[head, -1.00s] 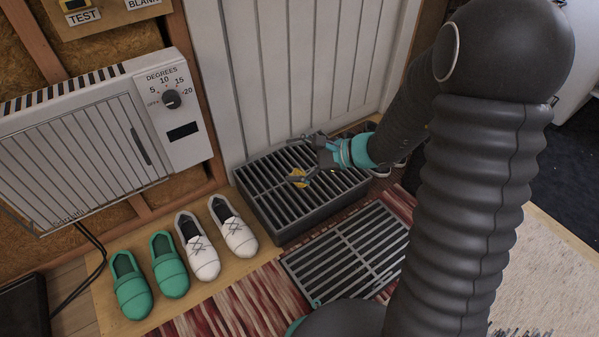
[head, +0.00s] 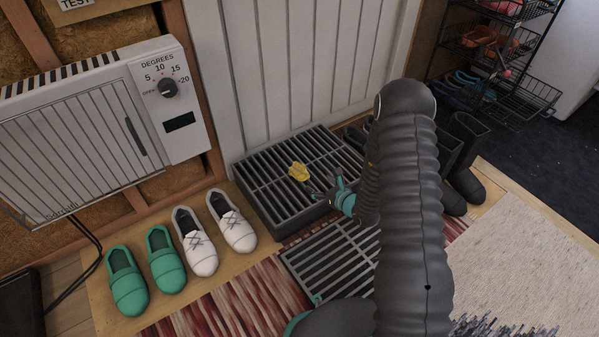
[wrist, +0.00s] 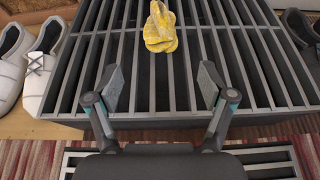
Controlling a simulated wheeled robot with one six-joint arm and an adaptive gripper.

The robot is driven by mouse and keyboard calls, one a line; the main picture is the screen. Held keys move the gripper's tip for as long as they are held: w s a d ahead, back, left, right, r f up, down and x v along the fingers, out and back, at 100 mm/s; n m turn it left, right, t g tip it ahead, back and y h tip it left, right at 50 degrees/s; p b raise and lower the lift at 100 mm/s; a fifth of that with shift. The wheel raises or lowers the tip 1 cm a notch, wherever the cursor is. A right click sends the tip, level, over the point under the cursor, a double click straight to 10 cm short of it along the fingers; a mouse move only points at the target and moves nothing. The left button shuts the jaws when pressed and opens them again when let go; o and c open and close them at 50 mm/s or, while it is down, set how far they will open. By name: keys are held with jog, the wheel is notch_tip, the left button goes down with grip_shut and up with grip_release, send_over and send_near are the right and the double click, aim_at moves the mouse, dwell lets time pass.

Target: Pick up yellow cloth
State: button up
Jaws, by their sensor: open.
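The yellow cloth (head: 299,171) lies crumpled on top of the dark slatted grate box (head: 262,207) by the white panelled door. In the wrist view the cloth (wrist: 160,27) is at the top centre, resting across the slats. My gripper (head: 318,187) is just to the right of and nearer than the cloth in the head view. In the wrist view my gripper (wrist: 158,88) has its two fingers wide apart, with only slats between them. The cloth lies beyond the fingertips, roughly centred between them, and is not touched.
White shoes (head: 214,236) and green shoes (head: 142,274) stand left of the box. A flat grate (head: 330,262) lies in front on a red striped rug (head: 232,310). Dark boots (head: 465,165) and a wire rack (head: 490,55) are at the right. A heater (head: 95,120) is on the left wall.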

aim_at(304, 174)
jog(key=b+x, duration=0.1)
jog(key=x, duration=1)
jog(key=shift+w+a+f, duration=0.2)
jog(key=shift+w, duration=0.05)
jog(key=c, duration=0.9)
jog(key=shift+c, duration=0.2)
jog(key=shift+r, duration=0.15)
